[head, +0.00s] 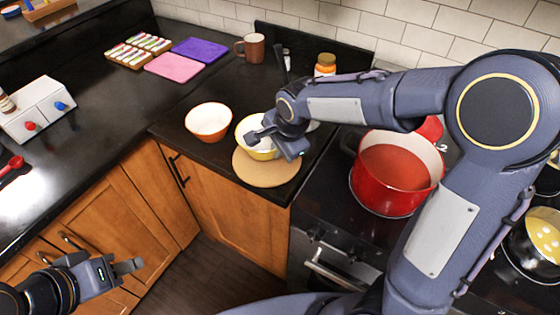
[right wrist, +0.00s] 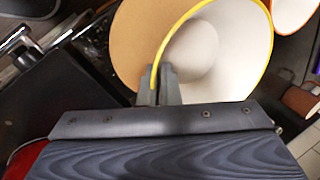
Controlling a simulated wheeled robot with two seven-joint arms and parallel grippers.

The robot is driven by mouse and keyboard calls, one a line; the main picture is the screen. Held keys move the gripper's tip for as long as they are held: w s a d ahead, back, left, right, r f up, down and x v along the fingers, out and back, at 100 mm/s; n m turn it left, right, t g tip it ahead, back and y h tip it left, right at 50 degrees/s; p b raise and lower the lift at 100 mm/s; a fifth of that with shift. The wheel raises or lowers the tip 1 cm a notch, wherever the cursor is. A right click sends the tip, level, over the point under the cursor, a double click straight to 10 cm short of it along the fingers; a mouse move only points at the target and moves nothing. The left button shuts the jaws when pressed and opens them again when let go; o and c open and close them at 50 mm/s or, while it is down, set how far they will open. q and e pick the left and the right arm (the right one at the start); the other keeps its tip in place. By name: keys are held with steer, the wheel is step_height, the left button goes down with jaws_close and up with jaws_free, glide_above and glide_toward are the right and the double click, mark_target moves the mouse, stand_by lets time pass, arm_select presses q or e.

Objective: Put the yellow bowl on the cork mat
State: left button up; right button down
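The yellow bowl (head: 262,151), white inside with a yellow rim, is at the far part of the round cork mat (head: 262,174). In the right wrist view the bowl (right wrist: 225,60) overlaps the tan mat (right wrist: 135,45). My right gripper (head: 254,136) has its fingers (right wrist: 159,84) closed on either side of the bowl's rim. Whether the bowl's base touches the mat cannot be told. My left gripper (head: 128,267) is low at the left, in front of the cabinets and away from the bowl; its finger gap is unclear.
An orange bowl (head: 209,122) stands just left of the yellow bowl. A red pot (head: 391,170) is on the stove at the right. A brown mug (head: 252,48), an orange-lidded jar (head: 325,65) and pink (head: 174,67) and purple (head: 200,50) mats lie further back.

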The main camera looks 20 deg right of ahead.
steer(key=shift+w+d+f, duration=0.15)
steer(key=shift+d+f, duration=0.05)
steer(key=shift+f, duration=0.15)
step_height(320, 180, down, 4)
steer(key=b, duration=0.3)
steer(key=shift+d+r, duration=0.15)
steer(key=shift+r, duration=0.3)
steer(key=shift+f, duration=0.2)
steer(key=c, duration=1.6)
jaws_free()
steer(key=shift+c, duration=0.2)
